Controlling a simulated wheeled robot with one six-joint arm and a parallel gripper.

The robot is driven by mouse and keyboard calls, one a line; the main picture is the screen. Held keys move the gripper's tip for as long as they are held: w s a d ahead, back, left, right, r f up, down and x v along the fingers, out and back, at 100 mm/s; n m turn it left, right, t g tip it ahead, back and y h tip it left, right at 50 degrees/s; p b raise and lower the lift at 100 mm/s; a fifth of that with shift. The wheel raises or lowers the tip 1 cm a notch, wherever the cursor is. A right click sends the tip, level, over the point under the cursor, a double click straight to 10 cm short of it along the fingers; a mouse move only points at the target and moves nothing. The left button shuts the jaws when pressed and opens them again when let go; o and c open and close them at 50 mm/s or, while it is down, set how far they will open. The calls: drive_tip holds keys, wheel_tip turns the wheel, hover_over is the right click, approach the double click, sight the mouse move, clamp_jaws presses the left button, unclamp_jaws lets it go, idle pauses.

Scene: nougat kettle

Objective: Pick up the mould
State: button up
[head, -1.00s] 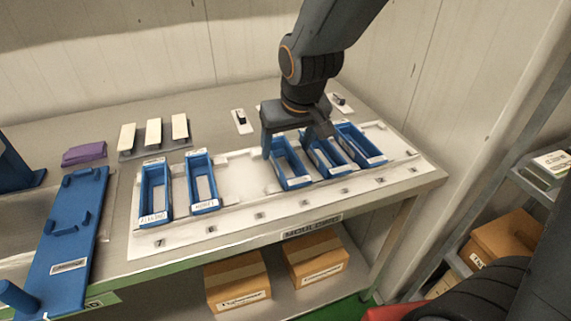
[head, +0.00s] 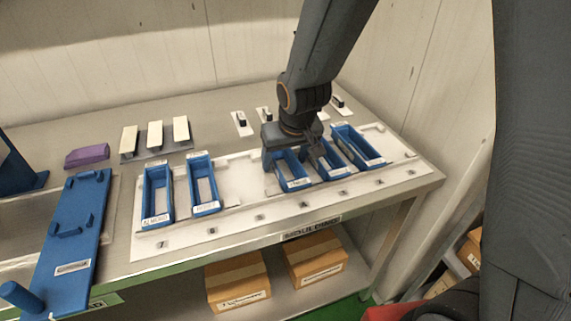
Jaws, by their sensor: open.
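Several blue rectangular moulds with open middles stand on a white numbered board (head: 240,221) on the metal table. Two are at the left, a mould (head: 157,219) and another mould (head: 205,207). Three are at the right: a mould (head: 297,184), a mould (head: 337,163) and a mould (head: 374,160). My gripper (head: 290,164) is open and points down over the leftmost mould of the right group. Its fingers are at the two long sides of that mould, near its rim. I cannot tell whether they touch it. The gripper hides that mould's far end.
A blue fixture board (head: 65,245) lies at the left by a purple block (head: 87,156). White bars (head: 154,135) stand behind the moulds, and small black-handled pieces (head: 241,120) lie farther back. Cardboard boxes (head: 238,285) sit on the lower shelf. The board between the two mould groups is free.

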drive_tip(key=shift+f, duration=0.15)
drive_tip(key=c, duration=1.4)
drive_tip(key=shift+o, duration=0.2)
